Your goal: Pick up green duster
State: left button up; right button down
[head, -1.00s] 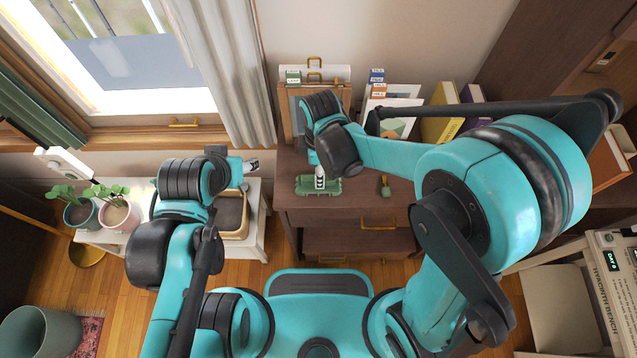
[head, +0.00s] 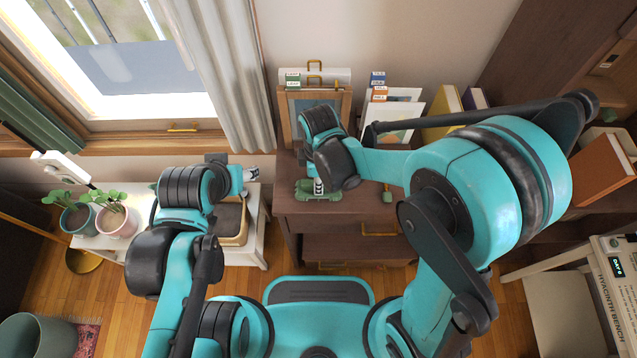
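A long green object (head: 303,190) lies on the dark wooden cabinet top. A smaller green-headed item with a short handle (head: 387,196) lies to its right. I cannot tell for certain which one is the duster. My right gripper (head: 319,187) points down at the long green object, in front of its middle in the picture. Whether it touches the object, and whether its fingers are open, cannot be made out. My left gripper (head: 250,174) is over the white side table, away from both green items; its finger state is unclear.
Framed pictures (head: 317,103), white cards (head: 395,115) and a yellow book (head: 442,112) stand along the back of the cabinet (head: 345,205). A white side table (head: 250,245) with a tray and potted plants (head: 117,220) is at left.

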notch_tip(320, 180, up, 5)
jog(key=shift+d+f+p, duration=0.1)
jog(key=shift+p, duration=1.1)
jog(key=w+d+r+p, duration=0.2)
jog(key=d+r, duration=0.4)
jog(key=d, duration=0.5)
jog(key=shift+w+p, duration=0.4)
jog(key=shift+p, duration=0.2)
